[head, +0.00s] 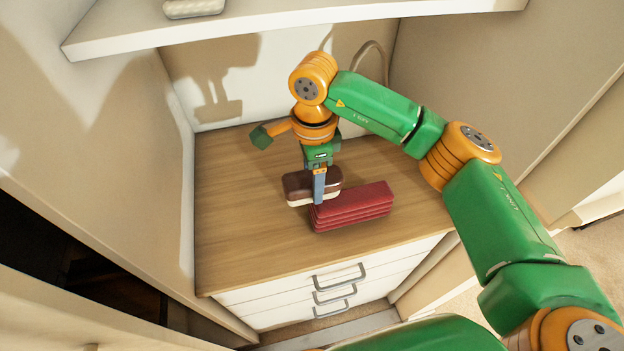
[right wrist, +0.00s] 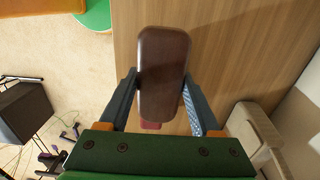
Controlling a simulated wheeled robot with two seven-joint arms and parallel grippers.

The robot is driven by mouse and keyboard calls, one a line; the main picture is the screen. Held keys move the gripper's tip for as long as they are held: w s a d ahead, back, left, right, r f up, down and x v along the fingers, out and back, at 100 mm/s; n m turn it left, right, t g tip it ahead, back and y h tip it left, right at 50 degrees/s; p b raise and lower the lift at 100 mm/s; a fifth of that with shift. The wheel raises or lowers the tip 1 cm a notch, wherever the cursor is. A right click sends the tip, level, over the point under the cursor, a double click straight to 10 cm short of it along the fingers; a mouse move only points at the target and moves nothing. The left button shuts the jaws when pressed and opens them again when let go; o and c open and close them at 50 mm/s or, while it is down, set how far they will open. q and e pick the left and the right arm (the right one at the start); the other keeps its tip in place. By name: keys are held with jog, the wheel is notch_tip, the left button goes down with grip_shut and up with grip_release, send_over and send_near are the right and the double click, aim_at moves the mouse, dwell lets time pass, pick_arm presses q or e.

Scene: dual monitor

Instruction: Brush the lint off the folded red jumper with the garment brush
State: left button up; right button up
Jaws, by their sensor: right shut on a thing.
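The folded red jumper (head: 352,207) lies as a layered stack on the wooden top of a drawer unit, in the head view. The brown garment brush (head: 299,186), with a pale underside, is at the jumper's left end. My right gripper (head: 319,188) is shut on the brush from above. In the right wrist view the brush's brown back (right wrist: 163,75) sits between the two fingers, and a bit of red jumper (right wrist: 151,125) shows past its near end. I cannot tell whether the bristles touch the jumper. Lint is too small to make out. My left gripper is not in view.
The wooden top (head: 240,225) is clear to the left and front. White drawers with grey handles (head: 340,276) are below. Walls close in on both sides, and a white shelf (head: 290,22) hangs above. A curved grey-brown thing (head: 371,48) rises behind my right arm.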

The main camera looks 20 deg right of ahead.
jog(key=shift+d+r, duration=0.1)
jog(key=shift+r, duration=0.55)
notch_tip(320, 180, up, 2)
jog(key=shift+r+p, duration=0.1)
jog(key=shift+p, duration=0.95)
jog(key=shift+r+p, duration=0.35)
jog(key=shift+r, duration=0.2)
